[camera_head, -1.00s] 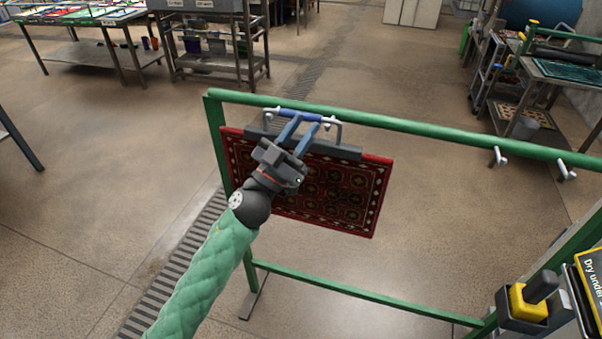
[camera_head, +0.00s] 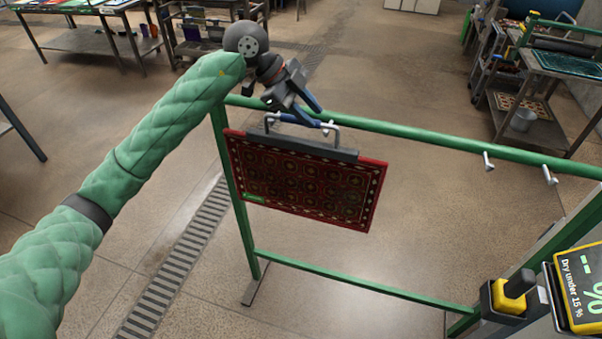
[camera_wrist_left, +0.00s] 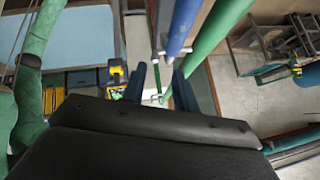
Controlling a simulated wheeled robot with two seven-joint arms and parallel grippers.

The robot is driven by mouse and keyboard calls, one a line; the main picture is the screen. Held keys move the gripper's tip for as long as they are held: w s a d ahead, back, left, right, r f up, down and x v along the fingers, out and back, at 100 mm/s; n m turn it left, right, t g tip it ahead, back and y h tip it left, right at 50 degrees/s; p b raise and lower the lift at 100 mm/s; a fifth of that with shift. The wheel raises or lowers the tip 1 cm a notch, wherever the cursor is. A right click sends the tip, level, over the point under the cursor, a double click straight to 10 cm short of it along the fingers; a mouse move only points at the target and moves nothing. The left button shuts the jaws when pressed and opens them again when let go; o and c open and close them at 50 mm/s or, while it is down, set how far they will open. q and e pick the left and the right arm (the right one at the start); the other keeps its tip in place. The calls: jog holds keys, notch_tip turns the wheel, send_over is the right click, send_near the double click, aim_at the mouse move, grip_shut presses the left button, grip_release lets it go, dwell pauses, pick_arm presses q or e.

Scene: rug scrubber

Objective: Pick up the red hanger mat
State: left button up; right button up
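The red patterned hanger mat (camera_head: 300,185) hangs from the green rail in the head view, with a grey clamp bar (camera_head: 310,146) along its top. A handle with a blue grip (camera_head: 290,119) rises from the bar at rail height. My left gripper (camera_head: 313,112) is above the handle, its blue fingers pointing down and right, close to the blue grip. In the left wrist view the fingers (camera_wrist_left: 162,80) are apart with nothing held between them, and the blue grip (camera_wrist_left: 181,25) shows just beyond. Contact with the grip is unclear. My right gripper is not in view.
The green rail (camera_head: 420,136) runs rightward with two empty hooks (camera_head: 488,161) on it. A yellow-and-black device and a "Dry under 15 %" display (camera_head: 578,285) stand at lower right. A floor drain (camera_head: 185,262) runs at left. Tables and carts stand at the back.

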aim_at(302, 123)
pick_arm(q)
jog(key=shift+w+a+f+n+t+y+p, duration=0.2)
jog(key=shift+w+a+n+y+p, duration=0.25)
jog(key=shift+w+a+y, duration=0.4)
jog(key=shift+w+a+f+n+t+y+p, duration=0.1)
jog(key=shift+w+a+n+t+y+p, duration=0.2)
jog(key=shift+w+a+n+y+p, duration=0.45)
jog(key=shift+m, duration=0.3)
jog(key=p+x, duration=0.3)
jog(key=x, duration=0.1)
jog(key=shift+f, duration=0.15)
jog(key=shift+d+f, duration=0.1)
jog(key=shift+f, duration=0.2)
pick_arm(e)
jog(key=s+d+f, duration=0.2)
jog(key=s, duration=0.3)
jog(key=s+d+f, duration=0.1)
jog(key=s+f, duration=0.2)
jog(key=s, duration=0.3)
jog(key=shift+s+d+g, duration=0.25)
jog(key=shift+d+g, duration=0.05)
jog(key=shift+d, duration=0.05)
pick_arm(q)
jog(key=shift+f, duration=0.3)
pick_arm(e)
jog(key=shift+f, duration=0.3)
pick_arm(q)
jog(key=shift+c, duration=0.2)
